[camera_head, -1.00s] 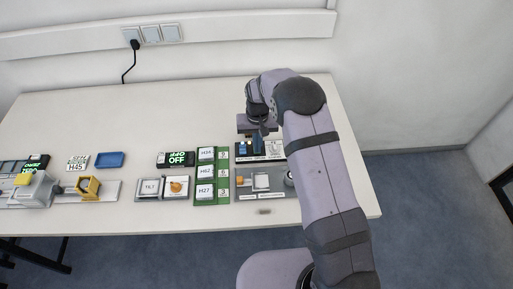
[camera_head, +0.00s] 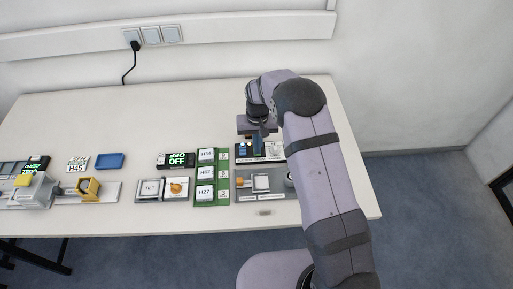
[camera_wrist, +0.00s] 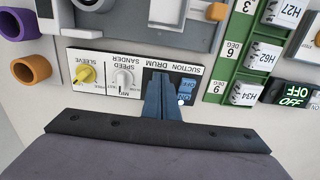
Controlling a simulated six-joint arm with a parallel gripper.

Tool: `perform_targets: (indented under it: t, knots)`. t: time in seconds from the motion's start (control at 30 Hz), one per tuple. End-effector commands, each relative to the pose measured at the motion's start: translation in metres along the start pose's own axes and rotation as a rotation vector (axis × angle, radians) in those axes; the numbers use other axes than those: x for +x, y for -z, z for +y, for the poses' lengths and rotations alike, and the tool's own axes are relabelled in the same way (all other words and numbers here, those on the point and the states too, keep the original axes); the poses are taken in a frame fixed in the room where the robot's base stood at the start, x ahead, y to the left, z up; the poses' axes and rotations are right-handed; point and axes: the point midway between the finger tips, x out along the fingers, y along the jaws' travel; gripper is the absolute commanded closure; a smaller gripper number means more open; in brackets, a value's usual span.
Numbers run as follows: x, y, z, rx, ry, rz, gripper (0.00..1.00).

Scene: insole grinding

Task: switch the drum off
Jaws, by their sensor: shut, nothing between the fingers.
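The control panel (camera_wrist: 108,78) shows upside down in the wrist view. It carries a yellow SLEEVE knob, a white SANDER SPEED knob, and the DRUM and SUCTION labels. My gripper (camera_wrist: 160,78) is shut, with its dark blue fingers over the panel at the DRUM label. The fingers hide the drum switch, so I cannot tell its position or whether they touch it. The blue suction switch (camera_wrist: 190,86) shows beside the fingers. In the head view the panel (camera_head: 273,151) lies under my gripper (camera_head: 257,150). A black display (camera_head: 176,160) reads OFF in green.
A green rack (camera_head: 224,185) holds labelled white blocks left of the panel. A grey machine base (camera_head: 266,194) lies in front of the panel. A blue tray (camera_head: 110,160) and a yellow fixture (camera_head: 88,188) stand farther left. The table behind is clear.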

Motion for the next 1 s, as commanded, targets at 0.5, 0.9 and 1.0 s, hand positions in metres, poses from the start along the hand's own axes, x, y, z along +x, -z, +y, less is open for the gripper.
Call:
perform_targets:
  t: [0.5,0.9,1.0]
  knots:
    - [-0.04,0.0,0.0,0.0,0.0,0.0,1.0]
    - [-0.061,0.0,0.0,0.0,0.0,-0.001,1.0]
    - [-0.06,0.0,0.0,0.0,0.0,-0.001,1.0]
